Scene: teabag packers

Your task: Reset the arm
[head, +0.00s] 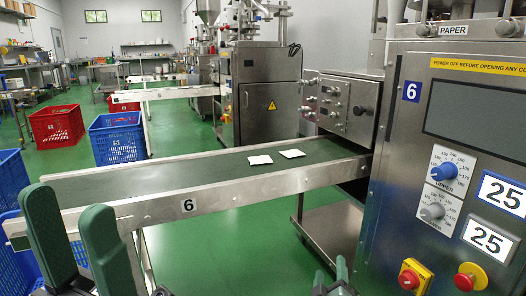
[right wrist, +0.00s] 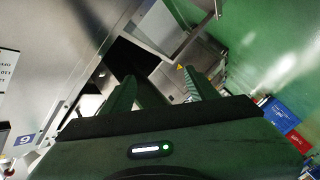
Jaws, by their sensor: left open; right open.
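My left gripper (head: 70,203) is at the lower left of the head view. Its two green fingers are apart with nothing between them, in front of the near end of the conveyor. My right gripper (head: 331,270) shows only by its fingertips at the bottom edge of the head view. In the right wrist view, the right gripper (right wrist: 156,85) has its fingers spread, with no object between them. Two white teabag packets, one on the left (head: 260,159) and one on the right (head: 292,153), lie flat on the green conveyor belt (head: 150,180), away from both grippers.
The packing machine (head: 400,190) with knobs and buttons stands close on the right. Blue crates, including one behind the conveyor (head: 117,140), and a red crate (head: 57,126) are at left. Green floor (head: 220,245) is open below the belt.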

